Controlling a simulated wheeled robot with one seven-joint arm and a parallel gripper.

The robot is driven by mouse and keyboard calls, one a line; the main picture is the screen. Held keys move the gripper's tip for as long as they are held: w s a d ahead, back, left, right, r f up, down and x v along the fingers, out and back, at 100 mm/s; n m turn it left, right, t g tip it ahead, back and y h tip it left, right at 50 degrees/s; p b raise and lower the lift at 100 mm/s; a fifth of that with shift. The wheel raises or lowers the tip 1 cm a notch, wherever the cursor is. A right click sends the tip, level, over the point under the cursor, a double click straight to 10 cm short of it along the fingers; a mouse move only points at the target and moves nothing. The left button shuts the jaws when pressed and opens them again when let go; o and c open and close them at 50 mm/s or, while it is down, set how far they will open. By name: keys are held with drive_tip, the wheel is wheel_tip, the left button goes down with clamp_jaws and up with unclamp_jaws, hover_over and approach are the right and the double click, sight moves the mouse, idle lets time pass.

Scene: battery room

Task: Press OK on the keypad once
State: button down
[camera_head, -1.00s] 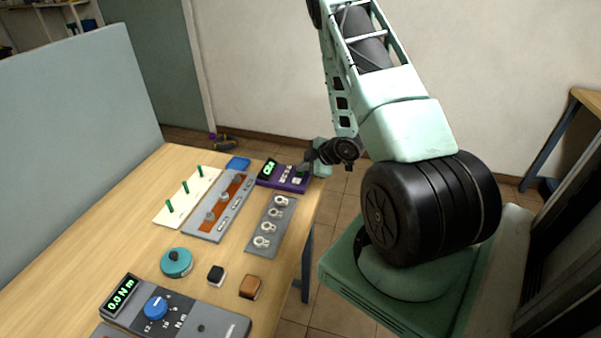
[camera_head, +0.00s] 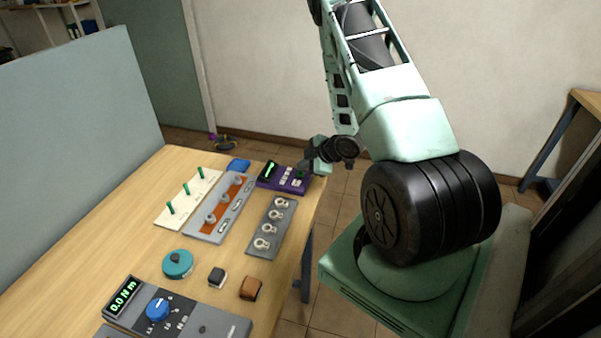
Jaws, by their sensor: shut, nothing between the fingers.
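The keypad (camera_head: 270,182) is a purple box at the far right corner of the table, with a dark display showing a green mark and several pale keys. A green key (camera_head: 301,174) shows at its right side, close to my gripper. The key labels are too small to read. My gripper (camera_head: 305,168) is shut and empty, at the keypad's right end. Its tips look just above the green key; I cannot tell whether they touch it.
On the wooden table (camera_head: 75,262) stand a board with green pegs (camera_head: 187,188), a grey-orange busbar panel (camera_head: 217,212), a plate with rings (camera_head: 272,228), a teal knob (camera_head: 178,264), small black and brown blocks, and a torque meter (camera_head: 170,312). A grey partition (camera_head: 70,130) borders the left.

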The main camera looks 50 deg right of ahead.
sight(302, 175)
drive_tip(key=shift+r+p, duration=1.85)
drive_tip(key=shift+r, duration=0.7)
drive_tip(key=shift+w+a, duration=0.2)
drive_tip(key=w+a+r+g+b, duration=0.1)
drive_tip(key=w+a+r, duration=0.15)
drive_tip(key=a, duration=0.25)
drive_tip(key=w+a+r+b, duration=0.1)
drive_tip(key=w+a+r, duration=0.1)
drive_tip(key=w+a, duration=0.15)
drive_tip(key=s+a+r+m+g+b, duration=0.1)
drive_tip(key=a+r, duration=0.2)
drive_tip(key=a, duration=0.6)
drive_tip(key=s+a+r+m+g+b, duration=0.1)
drive_tip(key=a+r+g, duration=0.1)
drive_tip(key=a, duration=0.7)
drive_tip(key=s+a+r+g, duration=0.1)
drive_tip(key=s+a+r, duration=0.1)
drive_tip(key=s+a, duration=0.3)
drive_tip(key=s+a+r+g+b, duration=0.1)
drive_tip(key=s+a, duration=0.5)
drive_tip(key=s, duration=0.6)
drive_tip(key=s+a+r+g+b, duration=0.1)
drive_tip(key=s+a+r+g, duration=0.2)
drive_tip(key=s+a, duration=0.3)
drive_tip(key=s, duration=0.3)
drive_tip(key=shift+a+r, duration=0.15)
drive_tip(key=shift+a, duration=0.1)
